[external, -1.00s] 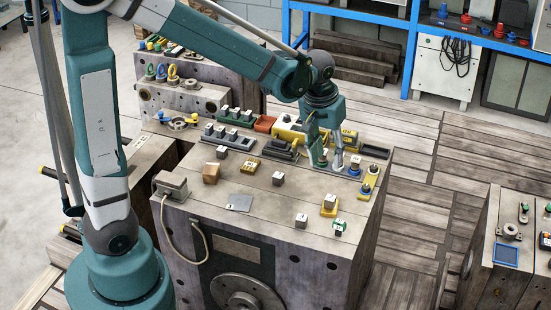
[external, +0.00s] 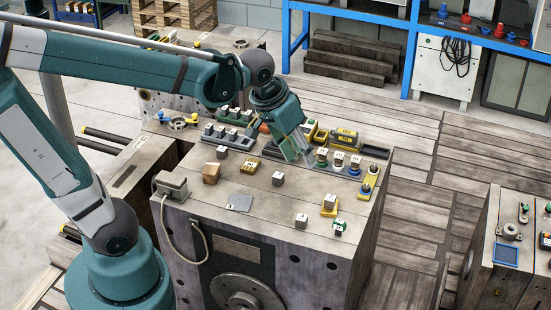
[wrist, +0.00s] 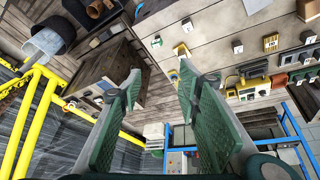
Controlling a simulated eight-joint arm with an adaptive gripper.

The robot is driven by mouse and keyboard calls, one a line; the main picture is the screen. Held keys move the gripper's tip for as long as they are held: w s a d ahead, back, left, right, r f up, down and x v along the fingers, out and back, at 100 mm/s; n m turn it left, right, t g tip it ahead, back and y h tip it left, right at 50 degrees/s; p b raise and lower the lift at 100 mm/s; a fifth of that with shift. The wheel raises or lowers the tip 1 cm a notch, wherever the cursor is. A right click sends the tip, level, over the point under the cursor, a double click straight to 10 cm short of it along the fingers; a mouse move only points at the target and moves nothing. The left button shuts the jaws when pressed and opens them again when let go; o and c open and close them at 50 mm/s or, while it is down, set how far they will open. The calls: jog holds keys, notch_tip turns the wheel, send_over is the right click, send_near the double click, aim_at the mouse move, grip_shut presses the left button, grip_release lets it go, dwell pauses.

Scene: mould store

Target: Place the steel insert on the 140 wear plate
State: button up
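I cannot tell which is the steel insert. A flat grey plate (external: 239,203) lies bare at front left; no 140 marking is readable. My gripper (external: 305,154) is tilted above the back right of the bench, left of a row of round pieces (external: 338,160). In the wrist view my gripper (wrist: 160,84) is open, with nothing between its fingers.
A brown box (external: 211,173) and a grey device (external: 171,184) stand on the bench's left. A yellow piece (external: 328,211) sits at front right, beside a green-sided block (external: 339,227). A yellow case (external: 343,139) and a green rack of blocks stand at the back.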

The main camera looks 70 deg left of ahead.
jog(key=s+d+r+m+t, duration=0.1)
jog(key=s+d+m+t, duration=0.1)
jog(key=s, duration=0.7)
jog(key=shift+s+d+r+m, duration=0.25)
jog(key=shift+d+m, duration=0.25)
jog(key=shift+d, duration=0.35)
